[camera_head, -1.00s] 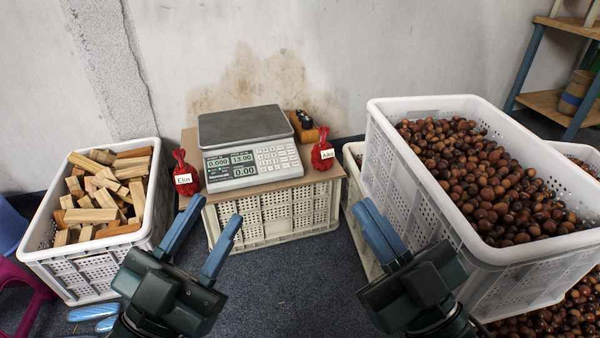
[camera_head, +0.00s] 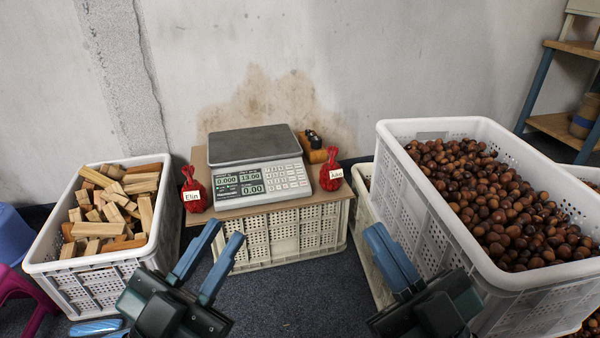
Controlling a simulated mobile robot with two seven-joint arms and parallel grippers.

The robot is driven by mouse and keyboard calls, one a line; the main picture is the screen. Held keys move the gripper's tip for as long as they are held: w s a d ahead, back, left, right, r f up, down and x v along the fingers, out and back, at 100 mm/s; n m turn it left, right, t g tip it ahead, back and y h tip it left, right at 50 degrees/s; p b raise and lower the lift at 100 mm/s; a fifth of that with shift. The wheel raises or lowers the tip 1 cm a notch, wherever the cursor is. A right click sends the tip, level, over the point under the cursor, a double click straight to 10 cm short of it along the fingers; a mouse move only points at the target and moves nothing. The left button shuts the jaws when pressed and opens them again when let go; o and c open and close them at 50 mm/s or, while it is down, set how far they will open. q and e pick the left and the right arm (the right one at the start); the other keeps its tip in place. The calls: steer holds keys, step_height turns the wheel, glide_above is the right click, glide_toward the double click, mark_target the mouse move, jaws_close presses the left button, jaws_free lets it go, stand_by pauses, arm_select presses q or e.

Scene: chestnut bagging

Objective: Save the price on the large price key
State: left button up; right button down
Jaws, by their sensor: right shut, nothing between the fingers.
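A grey and white price scale (camera_head: 262,188) with a dark flat pan (camera_head: 252,145) stands on a wooden board over an upturned crate. Its display (camera_head: 239,182) reads 0.000, 13.00 and 0.00. Its keypad (camera_head: 287,176) is at the right of the front panel; the single key labels are too small to read. My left gripper (camera_head: 222,240) is in front of the crate, below the scale, with its blue fingers apart and nothing between them. My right gripper (camera_head: 390,240) is to the right of the crate, its fingers together and empty. Neither gripper touches the scale.
A red net bag labelled Elin (camera_head: 194,190) stands left of the scale, and another red bag (camera_head: 331,172) stands right. A crate of wood blocks (camera_head: 62,271) is at left, a large chestnut crate (camera_head: 440,222) at right. Dark floor (camera_head: 290,295) between my grippers is clear.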

arm_select(q)
jaws_close()
stand_by(1.3)
